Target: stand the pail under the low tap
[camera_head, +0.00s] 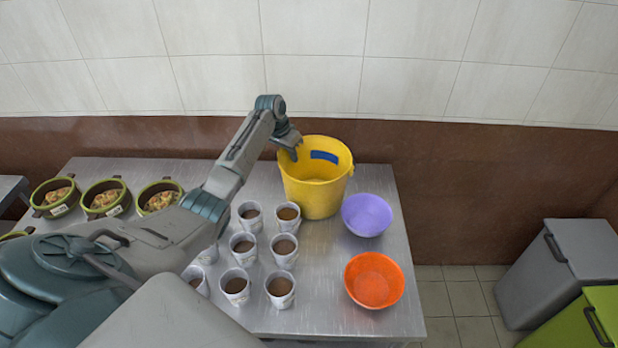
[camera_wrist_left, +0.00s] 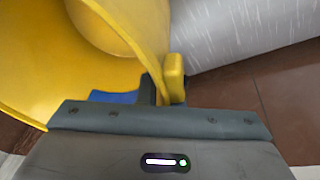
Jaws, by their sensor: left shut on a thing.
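The yellow pail (camera_head: 318,192) with a blue patch is upright at the back right of the metal table; I cannot tell whether its base touches the tabletop. My left gripper (camera_head: 294,150) reaches over from the left and is shut on the pail's left rim. In the left wrist view, the pail's yellow wall (camera_wrist_left: 50,75) fills the upper left, and its rim runs between the fingers of my left gripper (camera_wrist_left: 161,88). The inside of the pail shows a paler yellow round bottom. No tap shows in either view. My right gripper is not in view.
The metal table (camera_head: 320,312) holds several cups of brown drink (camera_head: 284,250) left of the pail, a purple bowl (camera_head: 366,215) and an orange bowl (camera_head: 374,280). Green food pots (camera_head: 106,198) stand at the left. Grey (camera_head: 590,250) and green (camera_head: 570,330) bins stand right.

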